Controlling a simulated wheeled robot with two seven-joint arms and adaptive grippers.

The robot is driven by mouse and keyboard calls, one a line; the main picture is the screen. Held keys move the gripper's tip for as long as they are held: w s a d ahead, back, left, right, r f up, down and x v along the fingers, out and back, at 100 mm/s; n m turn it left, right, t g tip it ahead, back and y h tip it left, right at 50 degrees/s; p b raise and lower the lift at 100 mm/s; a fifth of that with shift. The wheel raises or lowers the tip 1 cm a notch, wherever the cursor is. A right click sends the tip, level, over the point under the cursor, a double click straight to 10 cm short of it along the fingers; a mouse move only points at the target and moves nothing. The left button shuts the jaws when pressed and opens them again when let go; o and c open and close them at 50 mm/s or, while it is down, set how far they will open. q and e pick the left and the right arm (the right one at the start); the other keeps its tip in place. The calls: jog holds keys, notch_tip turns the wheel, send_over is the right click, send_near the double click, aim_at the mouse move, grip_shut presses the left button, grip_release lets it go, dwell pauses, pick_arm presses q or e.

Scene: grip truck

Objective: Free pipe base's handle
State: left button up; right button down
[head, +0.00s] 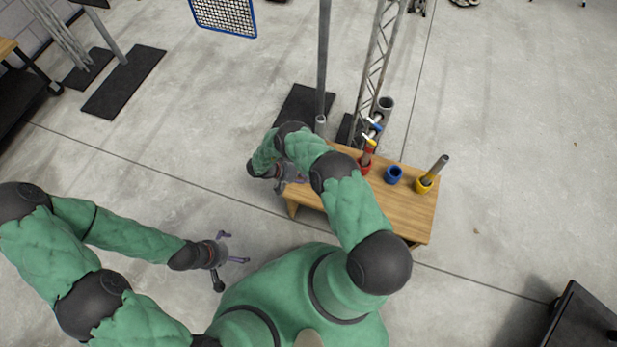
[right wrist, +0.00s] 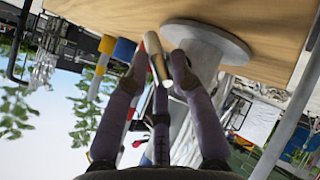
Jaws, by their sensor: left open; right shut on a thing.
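The pipe base (right wrist: 205,45), a grey round flange with a stub, sits against the wooden table (right wrist: 110,12) in the right wrist view. A slim light handle (right wrist: 154,50) shows beside it, between the fingertips of my right gripper (right wrist: 159,66). That gripper is shut on the handle; its fingers hide part of it. In the head view my right gripper (head: 293,182) is at the left end of the table (head: 410,218), and my arm hides the pipe base. My left gripper (head: 236,255) is open and empty, away from the table.
A truss (head: 375,65) and pole (head: 323,60) rise behind.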

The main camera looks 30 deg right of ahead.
jog(key=shift+a+f+n+g+h, duration=0.25)
jog(key=shift+f+n+g+h, duration=0.05)
jog(key=shift+f+g+h, duration=0.35)
jog(key=shift+h, duration=0.35)
jog(key=shift+s+f+g, duration=0.1)
jog(key=shift+s+g, duration=0.1)
jog(key=shift+g, duration=0.15)
jog(key=c, duration=1.1)
grip_release()
jog(key=shift+d, duration=0.15)
jog(key=shift+w, duration=0.15)
jog(key=shift+r, duration=0.2)
jog(key=shift+w, duration=0.15)
jog(key=shift+v, duration=3.65)
